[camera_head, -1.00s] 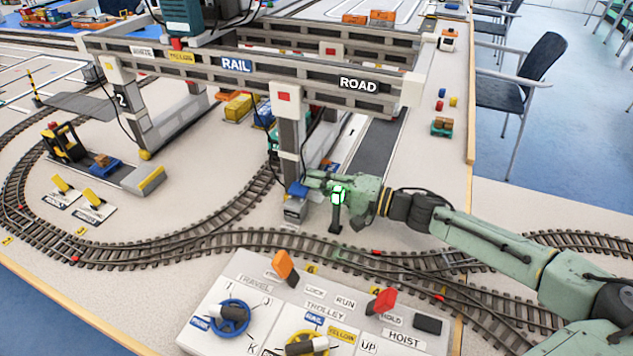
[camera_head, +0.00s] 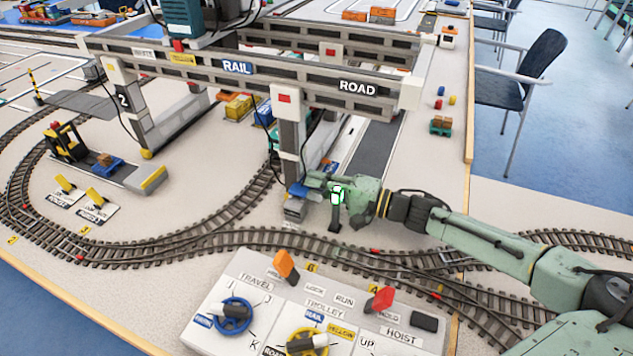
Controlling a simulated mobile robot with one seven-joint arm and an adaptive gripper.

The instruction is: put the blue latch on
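The blue latch (camera_head: 297,190) is a small blue piece low on the near leg of the grey gantry crane (camera_head: 288,150), just above the leg's foot. My gripper (camera_head: 312,184) reaches in from the right. Its fingertips are right beside the latch and overlap its right edge in this view. I cannot tell whether they touch or grip it, or whether the fingers are open or shut. Part of the latch is hidden, and its on or off position is too small to read.
A dark post with a lit green lamp (camera_head: 337,194) stands in front of my gripper. Tracks (camera_head: 330,245) curve past the crane leg. The control panel (camera_head: 240,275) with knobs and orange and red levers is in front.

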